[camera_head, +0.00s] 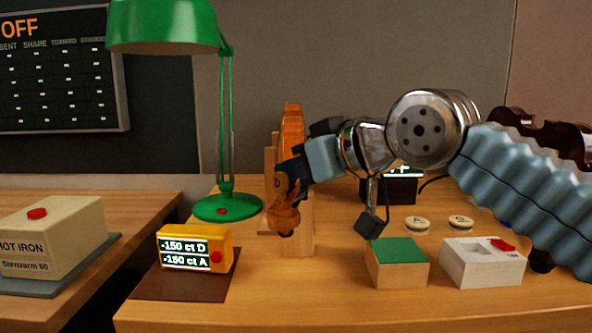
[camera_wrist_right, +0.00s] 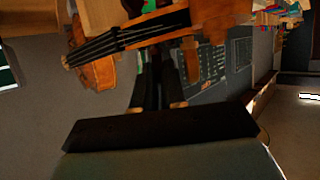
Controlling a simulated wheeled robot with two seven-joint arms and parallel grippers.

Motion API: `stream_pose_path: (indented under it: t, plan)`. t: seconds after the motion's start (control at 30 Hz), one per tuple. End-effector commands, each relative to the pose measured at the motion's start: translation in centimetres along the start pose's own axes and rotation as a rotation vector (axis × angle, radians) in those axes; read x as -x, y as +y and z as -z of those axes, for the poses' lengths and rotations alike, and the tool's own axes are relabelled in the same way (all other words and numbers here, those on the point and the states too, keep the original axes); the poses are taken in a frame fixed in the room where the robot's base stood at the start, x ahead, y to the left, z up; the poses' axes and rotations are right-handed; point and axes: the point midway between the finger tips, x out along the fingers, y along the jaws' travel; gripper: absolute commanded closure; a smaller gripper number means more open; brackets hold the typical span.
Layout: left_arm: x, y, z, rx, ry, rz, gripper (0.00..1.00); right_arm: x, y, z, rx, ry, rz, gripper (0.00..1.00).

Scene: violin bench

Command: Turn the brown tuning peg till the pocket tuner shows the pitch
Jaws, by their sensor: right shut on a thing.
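The violin (camera_head: 285,215) stands upright against a wooden stand, scroll toward me; its strings and orange body also show in the wrist view (camera_wrist_right: 97,68). A brown tuning peg marked D (camera_head: 279,184) sits at the pegbox side. My right gripper (camera_head: 290,172) reaches in from the right and is shut at this peg; its fingers hide most of the grip. In the wrist view, the dark fingers (camera_wrist_right: 163,90) end against the violin's pegbox area. The yellow pocket tuner (camera_head: 226,240) reads about -150 ct D and -150 ct A. My left gripper is not in view.
A green lamp (camera_head: 228,205) stands behind the tuner. A green-topped block (camera_head: 398,275), a white box with a red switch (camera_head: 480,268) and two round discs lie at right. A Hot Iron box (camera_head: 60,235) is on the left bench. The front middle of the table is clear.

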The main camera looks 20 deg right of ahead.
Motion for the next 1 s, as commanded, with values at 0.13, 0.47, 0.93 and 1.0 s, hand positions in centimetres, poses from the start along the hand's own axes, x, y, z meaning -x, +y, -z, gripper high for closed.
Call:
stream_pose_path:
  t: [0.13,0.47,0.93,1.0]
  plan:
    - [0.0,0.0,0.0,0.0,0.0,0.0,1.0,0.0,0.0,-0.1,-0.001,-0.002,-0.001,1.0]
    - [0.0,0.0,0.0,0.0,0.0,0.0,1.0,0.0,0.0,0.0,0.0,-0.001,0.0,0.78]
    - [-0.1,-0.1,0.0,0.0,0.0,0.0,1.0,6.0,0.0,0.1,-0.001,0.006,-0.001,0.78]
    - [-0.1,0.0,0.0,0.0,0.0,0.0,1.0,7.7,0.1,0.1,-0.001,0.005,-0.001,0.78]
